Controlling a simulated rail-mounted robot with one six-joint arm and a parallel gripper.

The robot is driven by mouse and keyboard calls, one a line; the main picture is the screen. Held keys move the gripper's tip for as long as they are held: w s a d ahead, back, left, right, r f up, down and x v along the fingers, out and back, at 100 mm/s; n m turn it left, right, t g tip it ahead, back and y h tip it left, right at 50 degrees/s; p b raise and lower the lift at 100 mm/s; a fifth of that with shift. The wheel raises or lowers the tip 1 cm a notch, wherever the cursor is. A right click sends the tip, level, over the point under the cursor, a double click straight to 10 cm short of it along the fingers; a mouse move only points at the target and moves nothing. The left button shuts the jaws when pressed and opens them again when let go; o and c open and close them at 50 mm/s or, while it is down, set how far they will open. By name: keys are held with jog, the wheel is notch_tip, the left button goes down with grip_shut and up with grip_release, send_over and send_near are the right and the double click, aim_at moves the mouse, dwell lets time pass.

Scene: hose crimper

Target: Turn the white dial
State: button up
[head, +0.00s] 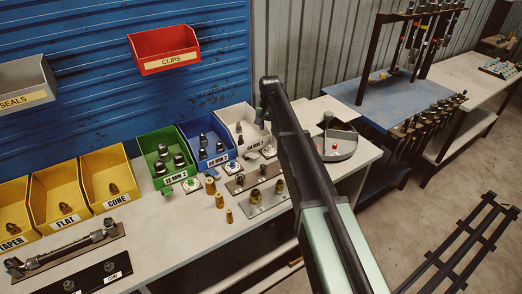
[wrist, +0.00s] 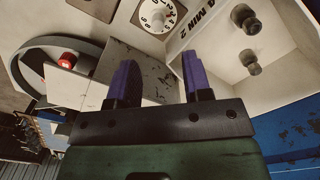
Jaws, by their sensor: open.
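The white dial (wrist: 157,18) sits on a square plate with marks around it, at the top edge of the wrist view and partly cut off. In the head view the white dial (head: 268,151) is small, on the bench in front of the white bin (head: 232,118). My gripper (wrist: 160,82) is open, its two purple fingers apart with nothing between them. The dial lies beyond the fingertips, not touched. In the head view my gripper (head: 261,112) is small and dark near the white bin, with its fingers hard to make out.
The white bin's wall (wrist: 205,45) and its fittings are close to the right finger. A grey round fixture with a red button (wrist: 67,60) is at left. Blue (head: 189,134) and green (head: 148,139) bins, smaller dials and brass fittings crowd the bench (head: 190,232).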

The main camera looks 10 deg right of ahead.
aim_at(269, 146)
jog(key=f+b, duration=1)
jog(key=f, duration=0.1)
jog(key=shift+w+d+f+b, duration=0.1)
jog(key=shift+d+b, duration=0.15)
jog(key=shift+b, duration=0.15)
jog(key=shift+r, duration=0.2)
jog(key=shift+c, duration=0.3)
grip_shut()
jog(key=shift+n, duration=3)
